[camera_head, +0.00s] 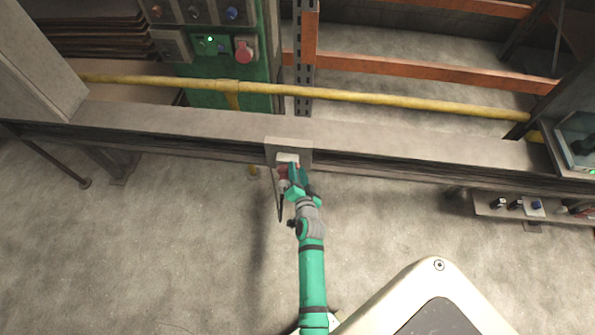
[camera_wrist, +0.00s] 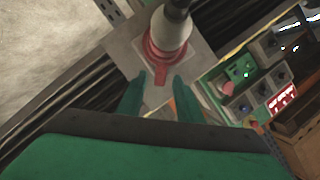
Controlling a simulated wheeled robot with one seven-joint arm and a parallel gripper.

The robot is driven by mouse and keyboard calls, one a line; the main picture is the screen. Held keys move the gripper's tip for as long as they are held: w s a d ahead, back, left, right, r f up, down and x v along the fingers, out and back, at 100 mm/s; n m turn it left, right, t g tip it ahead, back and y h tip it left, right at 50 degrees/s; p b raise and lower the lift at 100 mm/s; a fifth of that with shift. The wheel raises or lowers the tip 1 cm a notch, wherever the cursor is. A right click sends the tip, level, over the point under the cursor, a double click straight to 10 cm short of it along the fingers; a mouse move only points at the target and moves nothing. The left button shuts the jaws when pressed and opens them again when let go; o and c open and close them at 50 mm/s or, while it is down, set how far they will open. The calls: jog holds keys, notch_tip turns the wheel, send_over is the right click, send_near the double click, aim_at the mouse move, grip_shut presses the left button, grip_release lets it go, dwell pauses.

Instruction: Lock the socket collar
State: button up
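The socket's red collar (camera_wrist: 150,52) rings a pale grey plug (camera_wrist: 170,30) at the top middle of the wrist view. A red tab (camera_wrist: 161,74) sticks out from the collar toward my gripper. In the head view the red collar (camera_head: 283,172) is small and partly hidden by my gripper (camera_head: 293,172). In the wrist view my gripper (camera_wrist: 157,82) has its two green fingers apart, one on each side of the tab, with gaps visible. I cannot tell whether either fingertip touches it.
The socket sits on a grey plate (camera_head: 309,148) fixed to a long grey beam (camera_head: 195,128). A dark cable (camera_head: 281,207) hangs below the plug. A green control panel (camera_head: 205,72) and a yellow pipe (camera_head: 370,98) are behind. The floor in front is mostly clear.

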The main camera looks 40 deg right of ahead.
grip_shut()
jog(key=shift+a+f, duration=0.1)
jog(key=shift+s+f+m+t, duration=0.2)
jog(key=shift+m+t, duration=0.1)
jog(key=shift+m, duration=0.1)
jog(key=shift+d, duration=0.2)
grip_release()
